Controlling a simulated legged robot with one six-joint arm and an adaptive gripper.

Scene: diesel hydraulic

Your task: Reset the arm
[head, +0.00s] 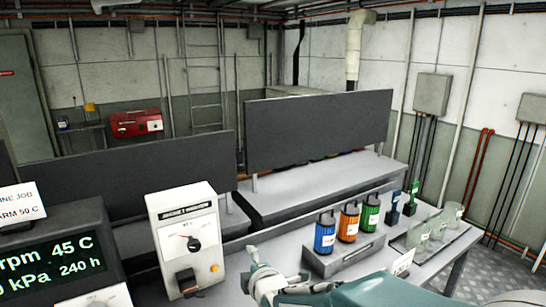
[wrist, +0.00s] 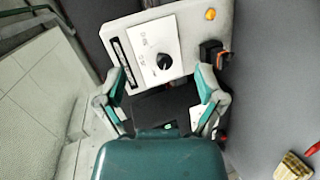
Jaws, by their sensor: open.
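My gripper (head: 262,277) is at the lower middle of the head view, in front of the bench and to the right of the white engine monitor box (head: 164,212). My teal arm runs in from the lower right. In the wrist view my gripper (wrist: 160,84) has its two fingers spread wide, with nothing held between them. The white box face (wrist: 127,30), with a black knob, a black switch and an orange lamp, lies beyond the fingertips. I cannot tell the exact gap between fingers and box.
Blue (head: 325,233), orange (head: 348,222) and green (head: 370,213) canisters stand in a grey rack to the gripper's right. Glass containers (head: 418,236) stand farther right. A dark display (head: 60,262) is at the left. Tall dark panels (head: 318,125) stand behind.

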